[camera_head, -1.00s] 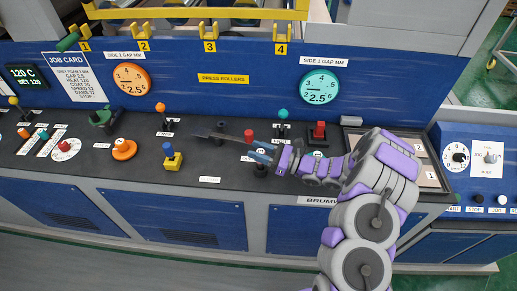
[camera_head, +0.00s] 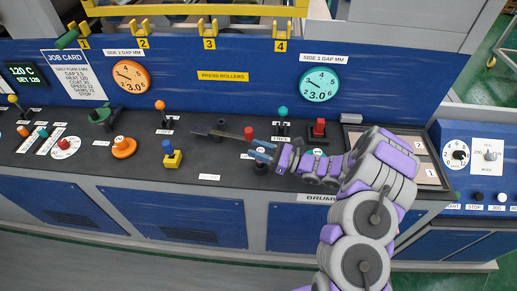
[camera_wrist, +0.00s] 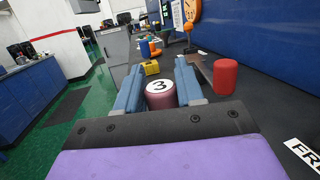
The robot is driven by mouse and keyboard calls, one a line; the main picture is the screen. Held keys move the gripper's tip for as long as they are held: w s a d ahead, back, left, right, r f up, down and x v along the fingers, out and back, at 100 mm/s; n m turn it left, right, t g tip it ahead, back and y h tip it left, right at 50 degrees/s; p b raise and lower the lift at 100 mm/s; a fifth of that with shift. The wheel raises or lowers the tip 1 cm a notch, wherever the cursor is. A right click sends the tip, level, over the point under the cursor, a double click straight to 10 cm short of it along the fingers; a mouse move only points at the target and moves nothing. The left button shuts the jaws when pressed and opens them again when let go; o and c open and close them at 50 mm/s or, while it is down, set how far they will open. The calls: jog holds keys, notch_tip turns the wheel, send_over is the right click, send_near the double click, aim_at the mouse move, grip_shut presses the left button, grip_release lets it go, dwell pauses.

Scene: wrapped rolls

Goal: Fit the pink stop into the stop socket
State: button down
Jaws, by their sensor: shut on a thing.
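The pink stop (camera_wrist: 161,95) is a short dull-pink cylinder with a white top marked 3. In the wrist view it stands between the two blue fingers of my gripper (camera_wrist: 160,88), which is shut on it. In the head view my gripper (camera_head: 263,153) is low over the console, right above a dark round base (camera_head: 260,169).
A red cylinder (camera_head: 248,133) stands close behind the fingers; the wrist view shows it right of them (camera_wrist: 225,77). A dark flat bar (camera_head: 219,133) extends left from near the gripper.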

jog(key=shift+f, duration=0.35)
jog(key=c, duration=0.6)
grip_release()
